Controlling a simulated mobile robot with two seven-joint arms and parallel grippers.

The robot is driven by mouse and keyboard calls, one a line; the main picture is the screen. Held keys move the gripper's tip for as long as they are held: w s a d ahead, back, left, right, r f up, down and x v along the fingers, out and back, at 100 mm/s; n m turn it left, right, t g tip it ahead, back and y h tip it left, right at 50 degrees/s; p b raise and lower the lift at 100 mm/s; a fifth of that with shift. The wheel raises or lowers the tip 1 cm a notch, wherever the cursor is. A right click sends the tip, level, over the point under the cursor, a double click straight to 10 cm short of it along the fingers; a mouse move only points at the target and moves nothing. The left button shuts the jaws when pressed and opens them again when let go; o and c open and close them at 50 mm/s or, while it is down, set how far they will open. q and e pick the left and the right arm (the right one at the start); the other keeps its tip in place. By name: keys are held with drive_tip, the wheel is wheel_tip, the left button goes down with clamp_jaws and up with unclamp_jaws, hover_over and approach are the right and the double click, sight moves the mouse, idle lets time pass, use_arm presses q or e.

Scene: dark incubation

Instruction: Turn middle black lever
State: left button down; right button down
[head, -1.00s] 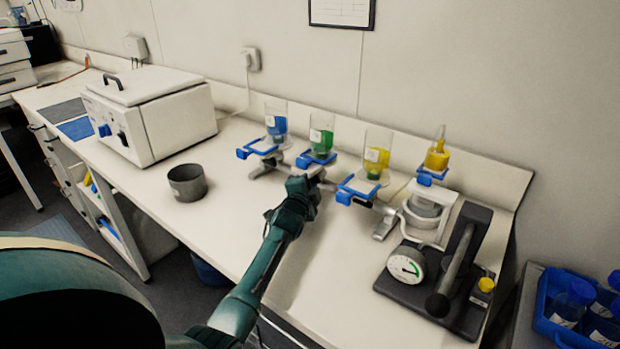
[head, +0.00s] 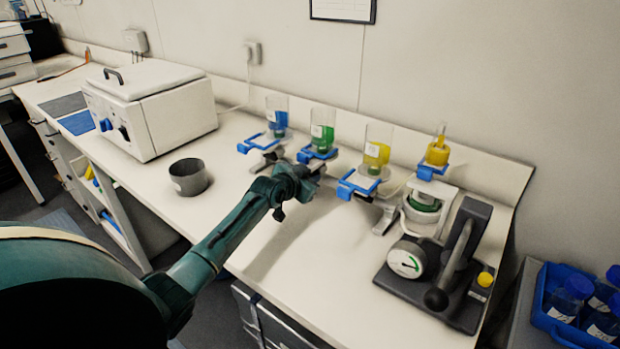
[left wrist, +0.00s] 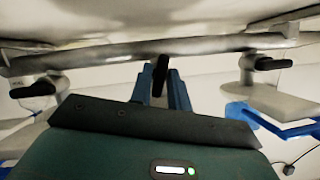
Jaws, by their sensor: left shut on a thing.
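Three black levers sit along a metal pipe (left wrist: 110,50) in the left wrist view. The middle black lever (left wrist: 160,75) stands between the fingers of my left gripper (left wrist: 160,88), which is shut on it. The left lever (left wrist: 35,88) and the right lever (left wrist: 270,62) lie sideways, apart from my gripper. In the head view my left gripper (head: 308,176) is at the pipe below the green bottle (head: 322,135); the middle lever is hidden there. My right gripper is not in view.
A blue bottle (head: 277,118) and a yellow bottle (head: 376,155) stand either side of the green one. A vessel with green in it (head: 424,203) is at the right, behind a dark gauge device (head: 440,290). A grey pot (head: 188,178) stands left of my arm.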

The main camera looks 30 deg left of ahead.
use_arm(q)
drive_tip(key=shift+a+f+n+h+b, duration=0.1)
drive_tip(key=shift+n+h+b, duration=0.35)
drive_tip(key=shift+n+h, duration=0.2)
drive_tip(key=shift+n+h+b, duration=0.25)
drive_tip(key=shift+n+b, duration=0.1)
drive_tip(key=shift+n, duration=0.1)
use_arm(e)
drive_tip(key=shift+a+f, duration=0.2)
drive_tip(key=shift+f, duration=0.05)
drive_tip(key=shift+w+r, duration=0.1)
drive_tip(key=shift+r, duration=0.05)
use_arm(q)
drive_tip(key=c, duration=1.5)
unclamp_jaws()
drive_tip(key=shift+o, duration=0.2)
drive_tip(key=shift+s, duration=0.1)
